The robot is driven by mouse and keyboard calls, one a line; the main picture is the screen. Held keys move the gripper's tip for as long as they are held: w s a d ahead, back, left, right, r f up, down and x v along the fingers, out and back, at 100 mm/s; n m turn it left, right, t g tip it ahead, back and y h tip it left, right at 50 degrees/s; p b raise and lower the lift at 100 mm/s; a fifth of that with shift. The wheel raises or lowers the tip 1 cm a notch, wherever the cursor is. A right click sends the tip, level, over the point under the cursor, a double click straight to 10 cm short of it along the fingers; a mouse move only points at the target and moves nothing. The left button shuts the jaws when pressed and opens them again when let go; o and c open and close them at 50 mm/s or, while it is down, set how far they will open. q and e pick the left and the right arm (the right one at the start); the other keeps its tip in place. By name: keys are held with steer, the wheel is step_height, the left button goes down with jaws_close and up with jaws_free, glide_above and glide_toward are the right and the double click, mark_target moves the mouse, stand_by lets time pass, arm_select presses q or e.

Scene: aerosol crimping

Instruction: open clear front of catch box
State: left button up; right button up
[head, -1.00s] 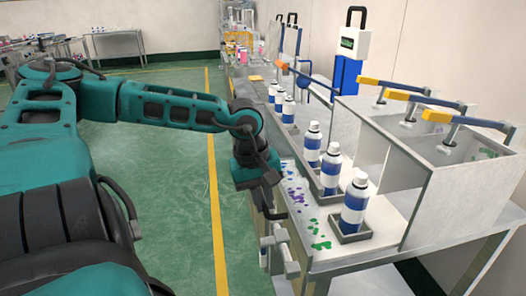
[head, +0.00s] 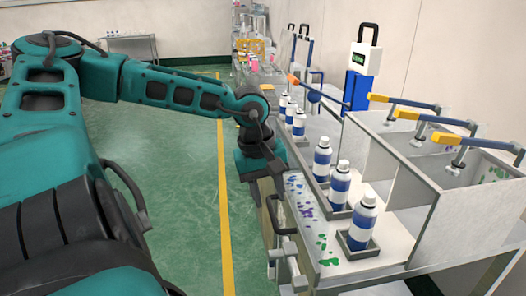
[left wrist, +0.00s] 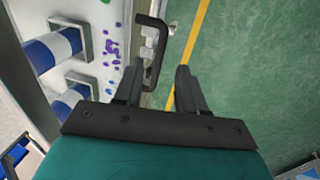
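A black bar handle (head: 275,213) stands out from the front side of the bench in the head view. It also shows in the left wrist view (left wrist: 152,50), its near end reaching between my fingertips. My left gripper (left wrist: 160,70) is open, with the handle closer to its left finger and no grip on it. In the head view the left wrist is above and behind the handle, and the fingers are mostly hidden. I cannot make out the clear panel or box front clearly in either view. My right gripper is not in view.
Blue-and-white spray cans (head: 363,222) stand in square holders along the bench (head: 400,243). Metal bins (head: 440,190) with yellow-handled levers (head: 456,140) are at the right. A metal fitting (head: 285,255) sticks out near the handle. The green floor (head: 190,190) left of the bench is clear.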

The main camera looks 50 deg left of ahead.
arm_select(q)
step_height(320, 180, up, 7)
steer(key=s, duration=0.1)
steer(key=shift+a+f+p, duration=0.15)
steer(key=shift+a+p, duration=0.15)
stand_by(0.4)
